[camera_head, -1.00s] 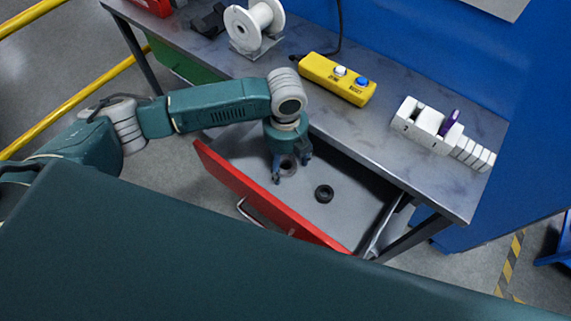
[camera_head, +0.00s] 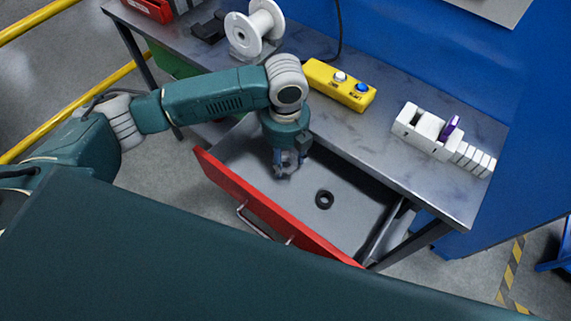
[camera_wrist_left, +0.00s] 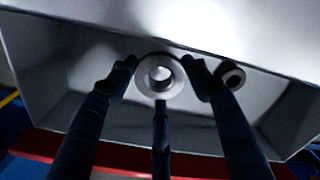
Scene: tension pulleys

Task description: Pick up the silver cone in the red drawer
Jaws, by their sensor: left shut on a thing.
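The red drawer (camera_head: 262,209) is pulled open under the grey table. My left gripper (camera_head: 286,172) is inside the drawer's opening, its fingers pointing down. It is shut on the silver cone (camera_wrist_left: 160,76), which shows in the left wrist view as a round silver piece with a central hole between the fingers. In the head view the fingers mostly hide the cone. A dark ring (camera_head: 325,199) lies on the drawer floor to the right of the gripper; it also shows in the left wrist view (camera_wrist_left: 229,75). My right gripper is not in view.
On the table (camera_head: 440,190) stand a white spool (camera_head: 254,28), a yellow button box (camera_head: 340,84) and a white holder (camera_head: 424,127) with a purple piece. The table edge overhangs the back of the drawer. Yellow rails (camera_head: 75,109) run at the left.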

